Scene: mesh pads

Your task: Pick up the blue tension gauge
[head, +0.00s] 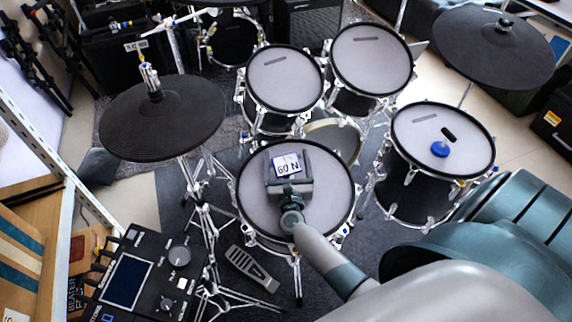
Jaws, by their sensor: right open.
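The blue tension gauge (440,149) is a small round blue object lying on the grey mesh pad of the right-hand drum (470,140). A small black oblong piece (448,133) lies just behind it on the same pad; I cannot tell whether it belongs to the gauge. My right gripper (287,160), with a "60 N" label, is above the front middle drum pad (255,205), to the left of the gauge and well apart from it. It is open, and I see nothing held in it. My left gripper is not in view.
Two more drums (284,78) (372,58) stand behind. Black cymbal pads are at left (160,120) and upper right (490,45), raised on stands. A drum module (150,275) and a pedal (250,268) are at lower left. The space above the right-hand pad is clear.

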